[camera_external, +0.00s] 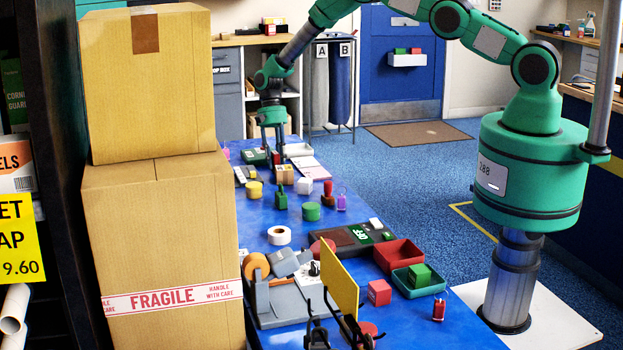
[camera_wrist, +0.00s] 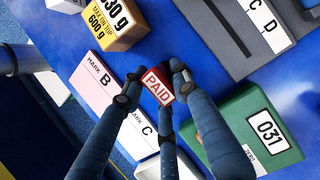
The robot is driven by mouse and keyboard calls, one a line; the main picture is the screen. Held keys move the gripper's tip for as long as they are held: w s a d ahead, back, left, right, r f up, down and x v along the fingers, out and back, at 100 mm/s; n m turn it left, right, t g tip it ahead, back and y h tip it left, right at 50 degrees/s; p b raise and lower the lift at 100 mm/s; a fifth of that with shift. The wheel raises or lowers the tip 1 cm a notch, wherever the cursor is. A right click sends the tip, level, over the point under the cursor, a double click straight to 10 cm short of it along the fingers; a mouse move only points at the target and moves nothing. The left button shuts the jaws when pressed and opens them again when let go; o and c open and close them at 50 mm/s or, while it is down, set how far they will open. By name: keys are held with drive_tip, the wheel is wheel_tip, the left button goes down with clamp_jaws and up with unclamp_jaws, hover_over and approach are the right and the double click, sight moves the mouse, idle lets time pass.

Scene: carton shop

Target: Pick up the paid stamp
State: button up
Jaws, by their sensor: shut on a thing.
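The paid stamp (camera_wrist: 158,86) shows in the wrist view as a small block with a white face, red border and red "PAID" lettering. My gripper (camera_wrist: 155,92) has its fingers closed around it, with fingertips against its sides. In the external view my gripper (camera_external: 275,150) is at the far end of the blue table, pointing down, and a small dark red part of the stamp (camera_external: 276,158) shows between the fingers. I cannot tell whether the stamp touches the surface below.
Tall cartons (camera_external: 150,90) stand left of the table.

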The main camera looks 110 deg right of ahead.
sight(277, 153)
drive_tip(key=shift+r, duration=0.1)
drive_tip(key=shift+r, duration=0.7)
wheel_tip(277, 153, up, 2)
drive_tip(key=shift+r, duration=0.1)
drive_tip(key=s+a, duration=0.3)
drive_tip(key=s, duration=0.1)
drive_tip(key=s+a+p, duration=0.1)
drive_tip(key=s+a, duration=0.3)
drive_tip(key=s+a+r, duration=0.1)
drive_tip(key=s+a, duration=0.2)
drive_tip(key=s, duration=0.1)
drive_tip(key=shift+a+r+p, duration=0.1)
drive_tip(key=shift+a+p, duration=0.25)
drive_tip(key=shift+p, duration=0.05)
